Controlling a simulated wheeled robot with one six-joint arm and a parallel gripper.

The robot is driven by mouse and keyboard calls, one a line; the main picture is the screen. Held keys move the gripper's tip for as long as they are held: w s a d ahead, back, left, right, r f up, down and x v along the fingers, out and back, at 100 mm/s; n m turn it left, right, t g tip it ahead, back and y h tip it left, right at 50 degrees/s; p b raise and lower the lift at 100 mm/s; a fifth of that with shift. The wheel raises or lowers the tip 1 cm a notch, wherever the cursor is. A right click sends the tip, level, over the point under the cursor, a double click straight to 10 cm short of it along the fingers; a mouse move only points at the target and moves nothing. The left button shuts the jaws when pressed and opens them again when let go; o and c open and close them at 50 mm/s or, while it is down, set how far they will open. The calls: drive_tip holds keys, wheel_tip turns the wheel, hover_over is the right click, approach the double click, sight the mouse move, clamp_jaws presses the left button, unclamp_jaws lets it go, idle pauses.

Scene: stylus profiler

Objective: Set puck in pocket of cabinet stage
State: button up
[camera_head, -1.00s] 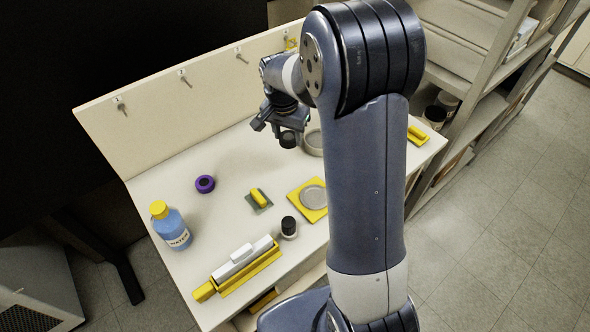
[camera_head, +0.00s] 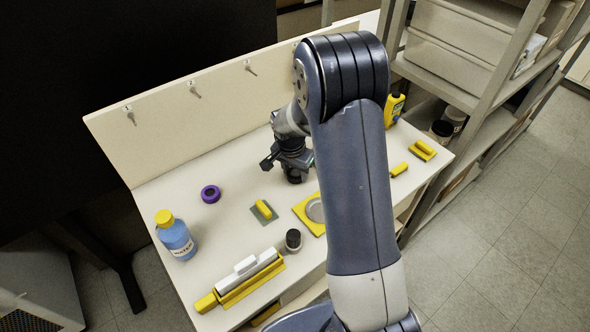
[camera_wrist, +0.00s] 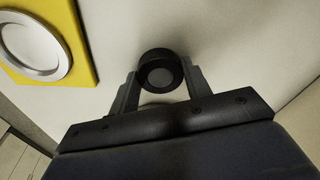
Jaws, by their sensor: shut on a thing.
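My gripper (camera_wrist: 158,84) is shut on a dark round puck (camera_wrist: 160,72) with a grey face, held between the two fingers in the wrist view. In the head view my gripper (camera_head: 292,172) is low over the white bench, right of the purple ring, with the dark puck at its lower end. I cannot tell whether the puck touches the bench. No cabinet or stage pocket can be made out for sure. A yellow square plate with a round silver dish (camera_head: 315,211) lies nearby, partly behind my arm; it also shows at upper left in the wrist view (camera_wrist: 84,70).
The bench (camera_head: 240,168) also holds a purple ring (camera_head: 211,194), a blue bottle (camera_head: 176,240), a yellow-handled pad (camera_head: 263,210), a dark-capped jar (camera_head: 293,240) and a yellow-and-white roller tool (camera_head: 245,274). My arm hides part of the bench. Shelves stand at right.

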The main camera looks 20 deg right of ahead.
drive_tip(key=shift+f, duration=0.1)
drive_tip(key=o, duration=1.4)
